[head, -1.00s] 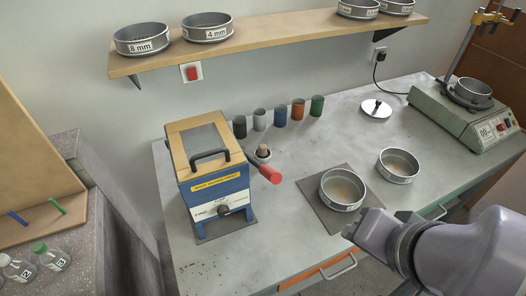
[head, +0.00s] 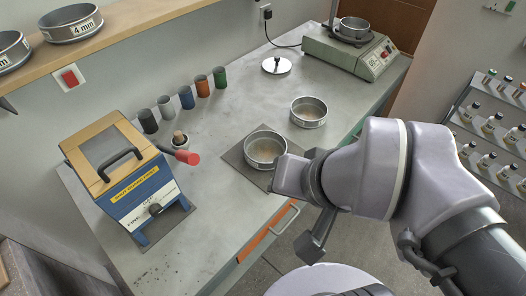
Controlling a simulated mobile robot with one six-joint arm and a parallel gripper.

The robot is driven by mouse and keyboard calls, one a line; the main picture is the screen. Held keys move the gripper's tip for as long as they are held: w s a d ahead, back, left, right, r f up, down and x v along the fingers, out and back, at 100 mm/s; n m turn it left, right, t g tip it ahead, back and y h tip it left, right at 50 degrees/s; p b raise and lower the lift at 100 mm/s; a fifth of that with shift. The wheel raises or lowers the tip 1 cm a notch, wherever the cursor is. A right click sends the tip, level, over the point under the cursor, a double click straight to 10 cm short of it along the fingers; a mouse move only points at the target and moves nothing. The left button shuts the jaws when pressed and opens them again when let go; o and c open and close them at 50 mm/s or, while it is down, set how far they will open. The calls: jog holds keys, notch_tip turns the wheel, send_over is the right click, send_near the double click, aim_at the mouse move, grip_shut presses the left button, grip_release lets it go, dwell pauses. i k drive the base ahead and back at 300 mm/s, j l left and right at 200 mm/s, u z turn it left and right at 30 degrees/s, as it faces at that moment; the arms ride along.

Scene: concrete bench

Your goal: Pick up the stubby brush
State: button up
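I cannot make out a thing that is clearly the stubby brush. A red-ended handle (head: 187,157) sticks out close by, right of the box. My arm reaches in from the right, over the bench's front edge. A dark grey part at its end, seemingly my gripper (head: 314,243), hangs in front of the bench, far from the cup. Its fingers do not show clearly.
A blue and wooden box (head: 130,180) stands on the left of the bench. Several coloured cups (head: 187,97) line the back. One sieve pan (head: 265,149) sits on a grey mat, another (head: 308,112) behind it. A scale (head: 350,50) stands far right.

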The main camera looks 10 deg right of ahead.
aim_at(180, 140)
jog(key=i+u, duration=0.15)
jog(key=u, duration=0.25)
jog(key=i+u, duration=0.15)
jog(key=u, duration=0.25)
jog(key=i+u, duration=0.15)
jog(key=u, duration=0.25)
